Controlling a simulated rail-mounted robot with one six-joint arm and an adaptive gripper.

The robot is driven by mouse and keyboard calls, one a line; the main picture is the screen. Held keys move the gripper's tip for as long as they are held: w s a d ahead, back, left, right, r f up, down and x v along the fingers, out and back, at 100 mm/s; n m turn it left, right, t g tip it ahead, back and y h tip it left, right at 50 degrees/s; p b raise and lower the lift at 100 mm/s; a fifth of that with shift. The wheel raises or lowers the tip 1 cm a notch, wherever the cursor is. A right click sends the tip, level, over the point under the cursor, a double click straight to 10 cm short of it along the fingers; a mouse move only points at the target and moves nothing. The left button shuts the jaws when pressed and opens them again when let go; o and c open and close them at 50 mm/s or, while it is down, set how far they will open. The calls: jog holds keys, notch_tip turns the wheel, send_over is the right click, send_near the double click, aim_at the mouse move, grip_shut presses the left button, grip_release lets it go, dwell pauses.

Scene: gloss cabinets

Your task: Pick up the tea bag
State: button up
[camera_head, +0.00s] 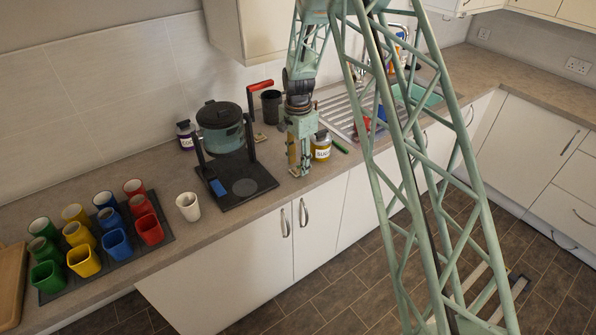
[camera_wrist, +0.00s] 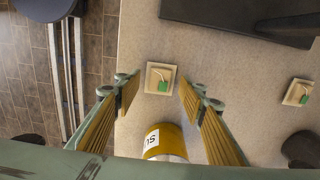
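A second, similar tea bag (camera_wrist: 297,92) lies at the right edge of that view. In the head view my gripper (camera_head: 298,170) points down low over the worktop, between the black stand and the sugar jar. The tea bag near my fingers cannot be made out there.
The yellow-labelled sugar jar (camera_head: 321,147) stands close to my gripper; it also shows in the wrist view (camera_wrist: 165,141). The black stand (camera_head: 237,188) with its pot is to the left. A white cup (camera_head: 188,206) and several coloured cups stand further left. The sink is behind right.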

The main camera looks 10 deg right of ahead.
jog(key=shift+f, duration=0.75)
jog(key=shift+c, duration=0.2)
jog(key=c, duration=0.7)
jog(key=shift+o, duration=0.2)
